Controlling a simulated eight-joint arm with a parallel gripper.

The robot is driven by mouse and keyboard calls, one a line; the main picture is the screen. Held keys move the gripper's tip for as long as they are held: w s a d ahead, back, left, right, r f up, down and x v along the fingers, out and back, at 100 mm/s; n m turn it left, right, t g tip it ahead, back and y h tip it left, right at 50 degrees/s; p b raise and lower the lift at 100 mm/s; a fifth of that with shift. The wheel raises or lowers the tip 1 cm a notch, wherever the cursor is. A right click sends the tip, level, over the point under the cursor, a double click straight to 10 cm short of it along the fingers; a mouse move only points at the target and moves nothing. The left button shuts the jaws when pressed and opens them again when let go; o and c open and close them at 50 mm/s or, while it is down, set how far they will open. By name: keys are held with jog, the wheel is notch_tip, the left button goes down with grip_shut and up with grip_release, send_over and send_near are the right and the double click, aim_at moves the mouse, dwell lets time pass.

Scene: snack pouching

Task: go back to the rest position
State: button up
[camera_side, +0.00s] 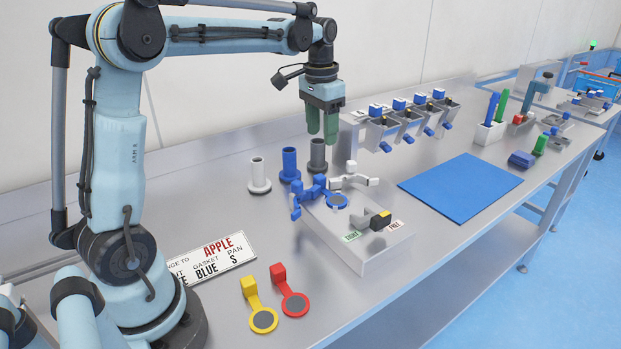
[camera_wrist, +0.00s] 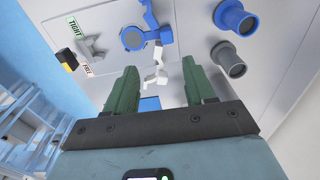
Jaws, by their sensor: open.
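My gripper (camera_side: 322,122) hangs in the air above the steel table (camera_side: 215,190), behind the grey fixture block. Its two green fingers are apart with nothing between them. In the wrist view my gripper (camera_wrist: 165,85) is also open and empty, with the fixture block and tubes beyond it. The fixture block (camera_side: 372,262) carries a blue clamp piece (camera_side: 312,192), a white clamp piece (camera_side: 350,178), a round blue gasket piece (camera_side: 337,201) and a dark lever with a yellow part (camera_side: 380,220) between the labels TIGHT and FREE.
Several upright tubes, one light grey (camera_side: 259,175), one blue (camera_side: 290,165), one dark grey (camera_side: 318,155), stand near beneath my gripper. A yellow piece (camera_side: 263,318), a red piece (camera_side: 294,303) and a sign (camera_side: 213,260) lie in front. Bins (camera_side: 405,122) and a blue mat (camera_side: 460,187) are right.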

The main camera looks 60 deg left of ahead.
jog(key=s+d+f+t, duration=0.2)
jog(key=s+d+t, duration=0.1)
jog(key=s+d, duration=0.3)
jog(key=s+d+f+t, duration=0.2)
jog(key=s+d+t, duration=0.1)
jog(key=s+d, duration=0.4)
jog(key=shift+s+d+f+t, duration=0.15)
jog(key=shift+d+f+t, duration=0.15)
jog(key=shift+d, duration=0.15)
